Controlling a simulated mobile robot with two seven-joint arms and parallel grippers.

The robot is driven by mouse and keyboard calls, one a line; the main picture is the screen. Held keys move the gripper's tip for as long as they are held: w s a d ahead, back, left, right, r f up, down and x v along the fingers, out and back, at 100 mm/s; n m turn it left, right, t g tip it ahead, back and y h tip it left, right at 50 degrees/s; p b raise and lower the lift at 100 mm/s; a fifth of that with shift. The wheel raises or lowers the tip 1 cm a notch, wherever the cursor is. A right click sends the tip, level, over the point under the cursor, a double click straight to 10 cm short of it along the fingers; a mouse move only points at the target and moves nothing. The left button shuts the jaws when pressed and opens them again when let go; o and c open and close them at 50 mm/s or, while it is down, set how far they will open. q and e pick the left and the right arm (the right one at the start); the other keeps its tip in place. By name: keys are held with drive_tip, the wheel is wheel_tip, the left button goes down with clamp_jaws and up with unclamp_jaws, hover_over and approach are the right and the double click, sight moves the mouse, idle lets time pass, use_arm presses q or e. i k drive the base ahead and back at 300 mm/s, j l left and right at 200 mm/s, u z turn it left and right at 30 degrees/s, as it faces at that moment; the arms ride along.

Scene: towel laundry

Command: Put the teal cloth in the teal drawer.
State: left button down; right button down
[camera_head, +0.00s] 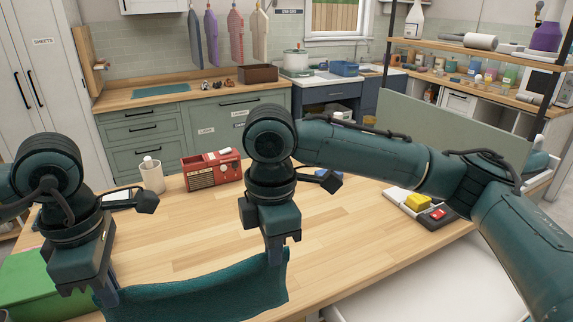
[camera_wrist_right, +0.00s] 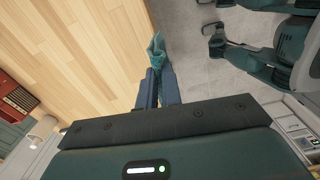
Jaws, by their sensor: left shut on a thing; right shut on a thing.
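The teal cloth (camera_head: 205,299) hangs between my two grippers at the near edge of the wooden table. My left gripper (camera_head: 107,297) is shut on its left corner, and my right gripper (camera_head: 277,256) is shut on its right corner. The cloth's lower part is cut off by the picture's edge. In the right wrist view, a bunched piece of the cloth (camera_wrist_right: 157,47) sticks out between the closed fingers (camera_wrist_right: 158,84). Grey-green drawers (camera_head: 143,129) stand shut under the back counter. I cannot tell which drawer is the teal one.
The wooden table (camera_head: 350,240) is mostly clear in the middle. A green box (camera_head: 40,288) is at the near left. A flat teal piece (camera_head: 160,91) lies on the back counter.

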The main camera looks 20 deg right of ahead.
sight(463, 281)
drive_tip(key=k, duration=0.4)
drive_tip(key=l, duration=0.7)
drive_tip(key=k+l+u, duration=0.1)
drive_tip(key=l, duration=0.6)
drive_tip(key=k+l, duration=0.1)
drive_tip(key=l, duration=0.6)
drive_tip(key=k+l+u, duration=0.1)
drive_tip(key=l, duration=0.6)
drive_tip(key=i+l, duration=0.2)
drive_tip(key=l, duration=0.15)
